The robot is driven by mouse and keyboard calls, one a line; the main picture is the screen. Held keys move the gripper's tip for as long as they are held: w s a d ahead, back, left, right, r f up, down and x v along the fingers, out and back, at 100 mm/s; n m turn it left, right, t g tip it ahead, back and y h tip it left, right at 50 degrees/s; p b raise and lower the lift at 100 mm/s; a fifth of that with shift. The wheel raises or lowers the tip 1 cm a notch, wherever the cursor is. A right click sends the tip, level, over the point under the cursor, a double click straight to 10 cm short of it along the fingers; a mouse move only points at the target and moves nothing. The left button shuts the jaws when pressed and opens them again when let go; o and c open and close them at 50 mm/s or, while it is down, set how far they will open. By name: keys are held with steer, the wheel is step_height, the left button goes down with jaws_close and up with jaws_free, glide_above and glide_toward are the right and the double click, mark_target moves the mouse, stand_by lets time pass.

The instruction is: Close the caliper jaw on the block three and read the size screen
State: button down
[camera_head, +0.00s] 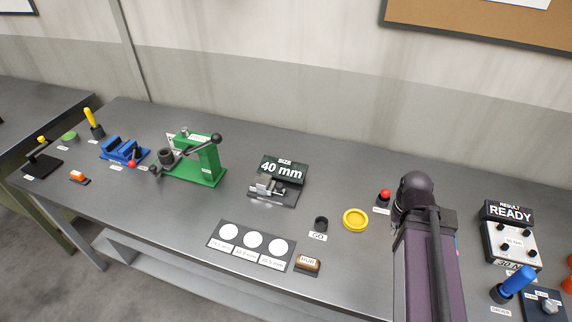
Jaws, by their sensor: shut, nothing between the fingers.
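The size screen (282,170) stands near the middle of the bench and reads "SIZE 40 mm". Just in front of it is the caliper (268,187), a small grey metal device on a dark base. Its jaw parts are small here, and I cannot tell whether a block sits between them or whether the jaw touches anything. No block marked three can be made out. One of my arm's links rises at the right, well to the right of the caliper. My gripper's fingers do not show.
A green press (208,162) with a lever and a blue vise (118,150) stand left. In front are a panel with three white discs (252,239), a brush (308,263), a black GO cup (321,223) and a yellow ring (355,220). A "RESULT READY" screen (509,212) stands right.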

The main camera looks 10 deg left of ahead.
steer(key=shift+w, duration=0.1)
stand_by(0.7)
steer(key=w+a+n, duration=0.3)
steer(key=w+a, duration=0.2)
steer(key=a, duration=0.6)
steer(key=w+a+n, duration=0.4)
steer(key=w+a, duration=0.1)
steer(key=a, duration=0.7)
steer(key=w+a+f+n+b, duration=0.1)
steer(key=w+a+n, duration=0.3)
steer(key=a, duration=0.8)
steer(key=shift+w, duration=1.1)
steer(key=shift+f, duration=0.2)
step_height(320, 180, down, 7)
steer(key=b, duration=0.7)
steer(key=shift+r, duration=0.2)
steer(key=shift+w+a, duration=0.1)
steer(key=shift+a, duration=0.6)
steer(key=shift+d+r, duration=0.1)
